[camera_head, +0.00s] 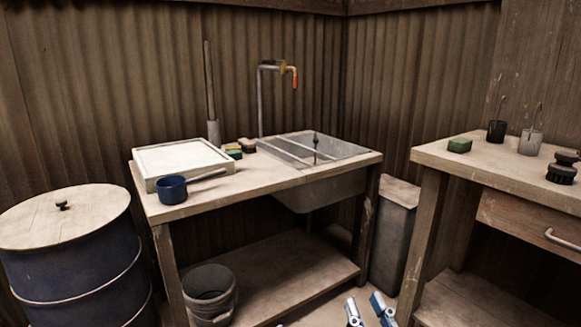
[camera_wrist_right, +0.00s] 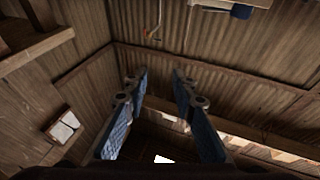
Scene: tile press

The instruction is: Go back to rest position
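My right gripper (camera_head: 364,298) shows at the bottom edge of the head view, in front of the sink bench. Its two blue-padded fingers are spread apart. In the right wrist view the same gripper (camera_wrist_right: 160,76) is open, with nothing between its fingers. My left gripper is in neither view.
The wooden sink bench (camera_head: 270,182) carries a pale slab (camera_head: 180,157), a blue pot (camera_head: 172,190) and a metal sink (camera_head: 318,192). A blue barrel (camera_head: 80,272) stands left, a bucket (camera_head: 210,290) on the lower shelf. A second wooden table (camera_head: 490,162) is at right.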

